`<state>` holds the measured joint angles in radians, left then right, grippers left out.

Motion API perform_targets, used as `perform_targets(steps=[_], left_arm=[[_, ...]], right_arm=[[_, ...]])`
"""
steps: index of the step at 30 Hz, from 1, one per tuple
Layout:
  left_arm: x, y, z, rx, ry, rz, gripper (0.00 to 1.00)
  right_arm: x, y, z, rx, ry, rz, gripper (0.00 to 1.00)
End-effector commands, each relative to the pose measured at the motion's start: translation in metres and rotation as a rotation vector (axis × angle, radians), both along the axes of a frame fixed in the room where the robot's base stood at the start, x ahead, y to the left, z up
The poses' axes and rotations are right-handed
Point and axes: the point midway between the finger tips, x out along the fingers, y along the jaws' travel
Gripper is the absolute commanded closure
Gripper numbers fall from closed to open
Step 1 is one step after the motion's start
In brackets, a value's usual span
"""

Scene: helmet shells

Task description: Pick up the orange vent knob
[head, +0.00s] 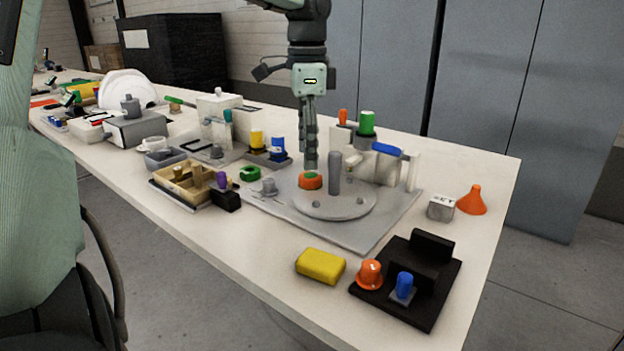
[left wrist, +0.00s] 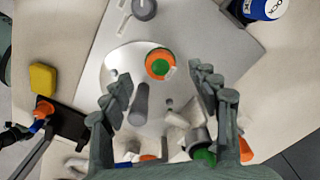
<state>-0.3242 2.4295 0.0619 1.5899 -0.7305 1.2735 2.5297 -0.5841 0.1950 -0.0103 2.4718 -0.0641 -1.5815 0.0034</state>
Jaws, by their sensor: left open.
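An orange knob (head: 369,273) with a small white mark stands on a black base (head: 422,312) at the front right. It also shows at the left of the left wrist view (left wrist: 43,108). A second orange round piece (head: 310,181) sits on a grey disc (head: 340,208); from above it is an orange ring with a green middle (left wrist: 159,65). I cannot tell for certain which is the vent knob. My left gripper (head: 310,165) points down, open and empty, just above the orange-and-green piece, which shows between and ahead of its fingers.
A grey post (head: 335,173) rises from the disc close beside my left gripper. A blue knob (head: 404,285) adjoins the orange knob. A yellow block (head: 321,266) and orange funnel (head: 472,201) lie nearby.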

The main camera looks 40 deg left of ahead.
Motion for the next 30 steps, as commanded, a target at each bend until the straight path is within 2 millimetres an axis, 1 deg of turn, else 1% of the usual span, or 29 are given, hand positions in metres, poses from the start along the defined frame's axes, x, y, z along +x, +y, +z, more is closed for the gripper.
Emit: perform_targets(steps=[6, 9, 16, 24, 26, 30], left_arm=[[0.001, -0.003, -0.033, -0.002, 0.003, -0.002, 0.39], [0.002, -0.003, -0.043, -0.002, 0.001, 0.000, 0.39], [0.002, -0.003, -0.045, 0.000, -0.001, 0.000, 0.39], [0.002, -0.003, -0.045, -0.001, -0.001, 0.000, 0.73], [0.002, -0.003, -0.045, -0.001, -0.001, 0.000, 0.80], [0.002, -0.003, -0.045, 0.000, -0.001, 0.000, 0.80]], right_arm=[[0.001, 0.000, -0.004, 0.000, 0.004, 0.000, 1.00], [0.001, 0.000, -0.004, 0.001, 0.003, 0.001, 1.00], [0.001, 0.000, -0.004, 0.000, 0.003, 0.001, 1.00], [0.001, 0.000, -0.004, 0.001, 0.003, 0.001, 1.00], [0.001, 0.000, -0.004, 0.001, 0.003, 0.001, 1.00], [0.001, 0.000, -0.004, 0.001, 0.003, 0.001, 1.00]])
